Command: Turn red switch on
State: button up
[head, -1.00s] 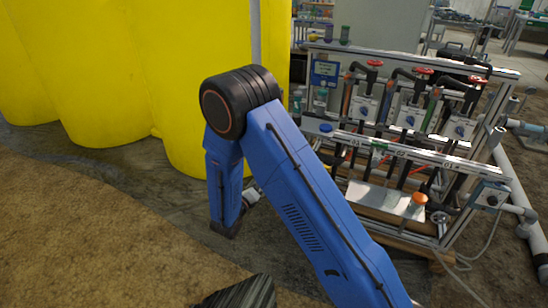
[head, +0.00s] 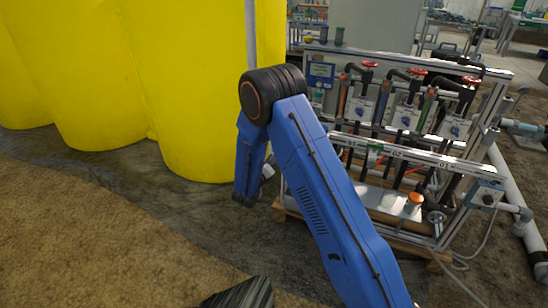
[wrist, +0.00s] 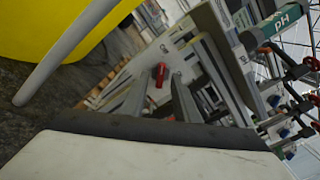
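A small red switch (wrist: 160,73) shows in the wrist view, standing upright on a pale grey panel (wrist: 135,72). My gripper (wrist: 162,82) is open, with two grey fingers pointing toward the panel. The red switch appears in the gap between the fingertips; I cannot tell whether it is between them or still beyond them. No contact is visible. In the head view my blue arm hides the gripper, and I cannot make out the red switch there.
The fertigation skid (head: 400,155) has pipes, several red-handled valves (head: 417,72) and a control box (head: 487,195) at its lower right. A large yellow tank (head: 190,90) stands left of my arm. A grey pipe (wrist: 75,48) crosses the wrist view's left. Bare ground lies in front.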

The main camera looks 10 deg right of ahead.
jog(key=shift+w+d, duration=0.35)
jog(key=shift+w, duration=0.1)
grip_shut()
jog(key=shift+m, duration=0.3)
jog(key=shift+a+m, duration=0.1)
jog(key=shift+m, duration=8.5)
jog(key=shift+f, duration=0.1)
